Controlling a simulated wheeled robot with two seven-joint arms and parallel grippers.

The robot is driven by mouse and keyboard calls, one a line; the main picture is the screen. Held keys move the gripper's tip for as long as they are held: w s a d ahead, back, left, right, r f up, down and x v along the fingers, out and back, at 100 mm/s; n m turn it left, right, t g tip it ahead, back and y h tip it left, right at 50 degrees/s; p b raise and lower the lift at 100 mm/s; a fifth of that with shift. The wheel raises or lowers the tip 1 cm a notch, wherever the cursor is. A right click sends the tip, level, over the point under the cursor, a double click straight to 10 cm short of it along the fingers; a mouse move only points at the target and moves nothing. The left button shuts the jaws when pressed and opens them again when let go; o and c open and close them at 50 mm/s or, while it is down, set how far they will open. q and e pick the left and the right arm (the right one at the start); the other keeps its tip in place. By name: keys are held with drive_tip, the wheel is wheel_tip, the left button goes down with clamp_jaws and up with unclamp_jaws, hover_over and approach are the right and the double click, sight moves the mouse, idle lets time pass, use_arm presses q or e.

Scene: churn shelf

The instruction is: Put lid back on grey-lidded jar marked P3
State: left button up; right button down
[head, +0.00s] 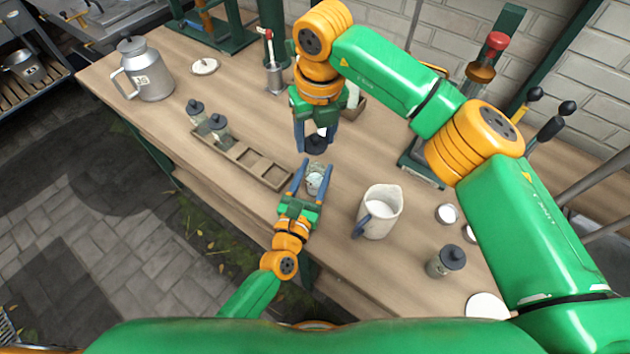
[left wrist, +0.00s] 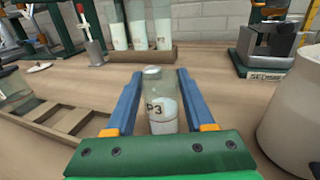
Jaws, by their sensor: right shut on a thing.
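The jar marked P3 (left wrist: 162,108) is clear glass with pale contents and stands upright on the table without a lid. It also shows in the head view (head: 315,183). My left gripper (head: 315,168) is open, with a finger on each side of the jar and a visible gap to the glass in the left wrist view. My right gripper (head: 316,135) points down just beyond the jar, shut on a dark grey lid (head: 316,147). The lid is apart from the jar; its exact height is hard to tell.
A wooden tray (head: 238,152) with empty compartments and two grey-lidded jars lies left. A metal can (head: 146,72) stands far left. A rack of bottles (left wrist: 143,53) is behind.

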use_arm(q)
clamp_jaws()
use_arm(e)
hover_over(317, 165)
drive_tip(key=s, duration=0.2)
drive_tip(key=shift+a+f, duration=0.15)
drive_tip(key=shift+f, duration=2.35)
drive_tip(key=shift+f, duration=0.9)
drive_tip(key=shift+f, duration=0.6)
use_arm(q)
drive_tip(key=shift+s+d, duration=0.1)
use_arm(e)
drive_tip(key=shift+s+f, duration=0.1)
drive_tip(key=shift+f, duration=0.15)
